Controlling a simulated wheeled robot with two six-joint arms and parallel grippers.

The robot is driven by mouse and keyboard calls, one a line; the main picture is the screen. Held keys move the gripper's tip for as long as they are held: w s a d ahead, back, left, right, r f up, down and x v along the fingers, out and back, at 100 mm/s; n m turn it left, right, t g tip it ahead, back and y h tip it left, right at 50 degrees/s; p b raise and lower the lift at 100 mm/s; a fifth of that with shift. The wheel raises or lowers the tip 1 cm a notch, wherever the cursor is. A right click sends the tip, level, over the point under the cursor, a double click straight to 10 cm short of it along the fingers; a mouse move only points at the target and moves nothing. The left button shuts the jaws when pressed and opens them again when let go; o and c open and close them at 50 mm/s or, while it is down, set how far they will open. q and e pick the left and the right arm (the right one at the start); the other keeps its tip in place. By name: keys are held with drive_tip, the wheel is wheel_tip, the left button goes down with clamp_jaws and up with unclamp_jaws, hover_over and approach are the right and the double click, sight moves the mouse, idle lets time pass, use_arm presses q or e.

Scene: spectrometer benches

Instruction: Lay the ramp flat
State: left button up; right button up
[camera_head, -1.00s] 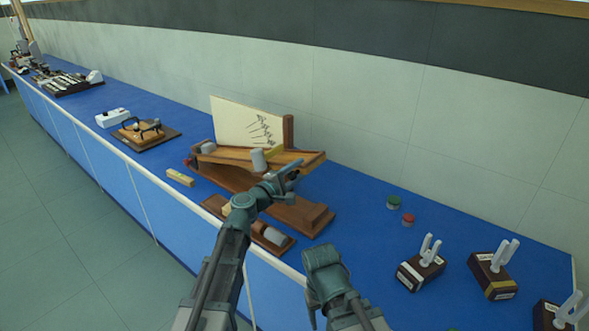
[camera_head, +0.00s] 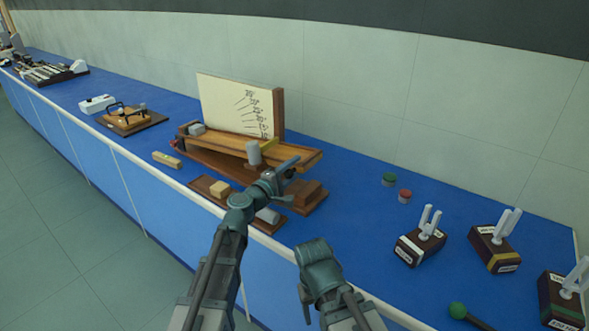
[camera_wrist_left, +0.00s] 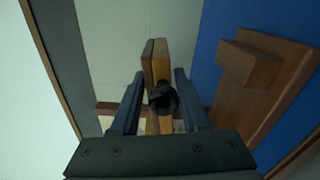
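My left gripper (camera_head: 289,166) is at the raised right end. In the left wrist view its fingers (camera_wrist_left: 160,88) lie close on both sides of the ramp's wooden end (camera_wrist_left: 155,62), with a dark round knob (camera_wrist_left: 162,98) between them. My right gripper (camera_head: 306,298) hangs low at the front, its fingers not clear.
A pale board with angle marks (camera_head: 225,100) stands behind the ramp. A low tray (camera_head: 205,185) with a wooden block lies in front. Blue bench is clear between.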

use_arm(q)
drive_tip(key=shift+o, duration=0.9)
drive_tip(key=v, duration=1.4)
